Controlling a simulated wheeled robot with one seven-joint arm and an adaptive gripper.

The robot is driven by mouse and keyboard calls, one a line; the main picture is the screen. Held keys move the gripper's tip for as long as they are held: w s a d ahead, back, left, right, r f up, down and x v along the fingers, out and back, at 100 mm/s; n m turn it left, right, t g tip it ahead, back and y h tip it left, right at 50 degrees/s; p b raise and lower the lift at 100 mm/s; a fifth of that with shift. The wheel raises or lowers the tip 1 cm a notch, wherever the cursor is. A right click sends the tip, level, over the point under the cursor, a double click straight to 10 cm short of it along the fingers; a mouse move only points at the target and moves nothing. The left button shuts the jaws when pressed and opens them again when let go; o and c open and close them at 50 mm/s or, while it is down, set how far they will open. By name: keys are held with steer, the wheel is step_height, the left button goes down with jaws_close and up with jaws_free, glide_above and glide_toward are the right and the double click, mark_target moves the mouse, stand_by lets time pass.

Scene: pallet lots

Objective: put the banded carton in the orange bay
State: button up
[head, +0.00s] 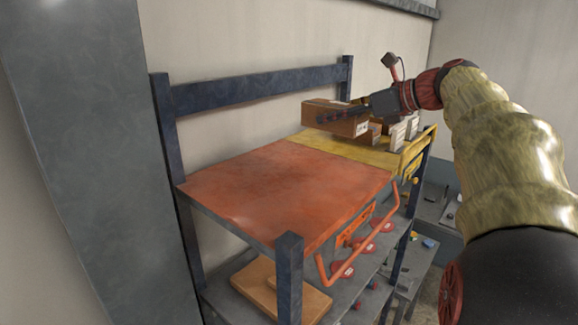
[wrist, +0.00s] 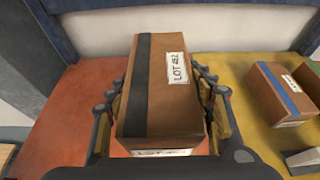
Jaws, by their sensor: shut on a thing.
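The banded carton is a brown box with a dark band and white "LOT" labels; it fills the middle of the wrist view (wrist: 172,95) and shows at the upper middle of the head view (head: 330,117). My gripper (wrist: 167,105) is shut on it, one finger on each side. In the head view my gripper (head: 375,107) comes in from the right and holds the carton above the shelf top, near the border of the orange and yellow areas. The orange bay (head: 285,190) is the bare orange left part of the top deck.
The yellow bay (head: 345,152) holds other cartons, one with a blue band (wrist: 277,95), and white cards (head: 397,136). A dark blue back rail (head: 260,88) and front post (head: 289,275) bound the deck. An orange tube rail (head: 355,243) runs along the front.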

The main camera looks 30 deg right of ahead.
steer(key=w+a+f, duration=0.1)
steer(key=a+f, duration=0.2)
steer(key=a, duration=0.4)
steer(key=p, duration=0.1)
glide_above(294, 178)
steer(key=f, duration=0.4)
steer(key=shift+d+f, duration=0.2)
steer(key=shift+f, duration=0.1)
steer(key=shift+a+f+p, duration=0.2)
steer(key=shift+f+p, duration=0.45)
steer(key=shift+f, duration=1.25)
steer(key=o, duration=1.2)
steer(key=shift+f, duration=0.15)
steer(key=shift+c, duration=0.2)
steer(key=shift+o, duration=0.6)
steer(key=shift+r, duration=0.2)
steer(key=b+v, duration=0.2)
steer(key=v, duration=1)
